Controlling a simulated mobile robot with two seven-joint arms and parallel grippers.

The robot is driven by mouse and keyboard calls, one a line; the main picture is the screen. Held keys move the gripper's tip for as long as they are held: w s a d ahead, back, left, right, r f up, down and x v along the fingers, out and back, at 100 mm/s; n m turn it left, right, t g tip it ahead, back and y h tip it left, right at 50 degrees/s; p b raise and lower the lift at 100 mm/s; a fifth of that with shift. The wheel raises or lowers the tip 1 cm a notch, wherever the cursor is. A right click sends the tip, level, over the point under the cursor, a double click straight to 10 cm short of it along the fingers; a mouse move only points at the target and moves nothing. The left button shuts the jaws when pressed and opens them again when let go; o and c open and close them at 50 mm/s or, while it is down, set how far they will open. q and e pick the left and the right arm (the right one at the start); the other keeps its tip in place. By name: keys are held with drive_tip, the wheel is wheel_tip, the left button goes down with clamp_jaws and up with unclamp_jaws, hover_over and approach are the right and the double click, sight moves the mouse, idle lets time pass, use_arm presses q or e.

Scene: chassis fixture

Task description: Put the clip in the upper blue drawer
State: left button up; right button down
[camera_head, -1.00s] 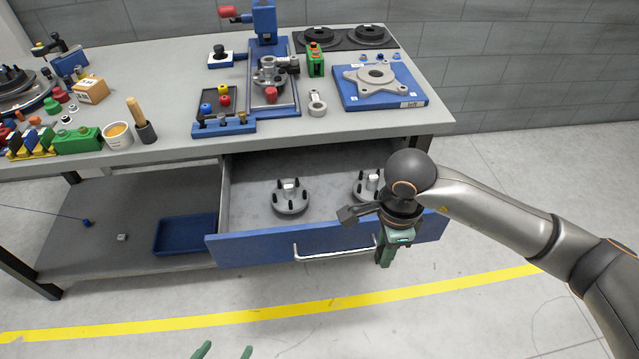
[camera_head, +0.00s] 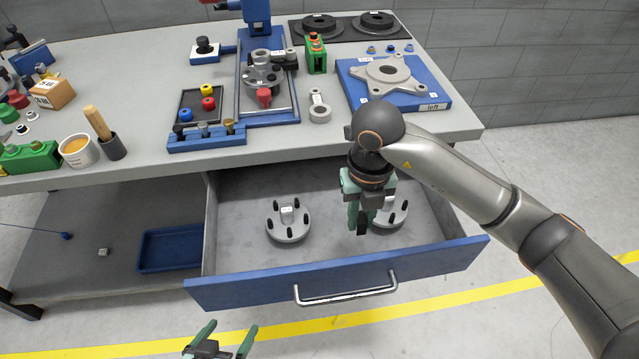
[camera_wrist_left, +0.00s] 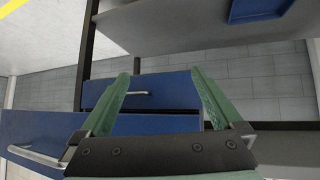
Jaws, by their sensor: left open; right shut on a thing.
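The upper blue drawer (camera_head: 300,289) is pulled out under the bench, its grey inside showing two round grey hubs. Its front also shows at the lower left of the left wrist view (camera_wrist_left: 30,128). My right gripper (camera_head: 359,226) points down over the right half of the drawer, in front of the right hub. It is shut on a small dark thing, probably the clip, mostly hidden by the fingers. I cannot tell its shape or exact height above the drawer floor. My left gripper (camera_head: 228,336) is open and empty in front of the drawer, at the bottom edge.
The left hub (camera_head: 287,222) and right hub (camera_head: 390,213) stand in the drawer, with bare floor between and around them. Another blue drawer front (camera_wrist_left: 165,88) shows shut in the left wrist view. A blue tray (camera_head: 171,248) lies on the lower shelf. The benchtop holds many fixtures.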

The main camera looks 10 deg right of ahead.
sight(353, 254)
drive_tip(key=f, duration=0.7)
drive_tip(key=f+b, duration=0.1)
drive_tip(key=f, duration=0.3)
drive_tip(key=shift+w+f, duration=0.1)
drive_tip(key=shift+w, duration=0.2)
drive_tip(key=shift+f, duration=0.15)
drive_tip(key=c, duration=0.7)
unclamp_jaws()
drive_tip(key=shift+c, duration=0.2)
wheel_tip(353, 254, up, 12)
drive_tip(key=shift+r+p, duration=0.2)
drive_tip(key=shift+p, duration=0.3)
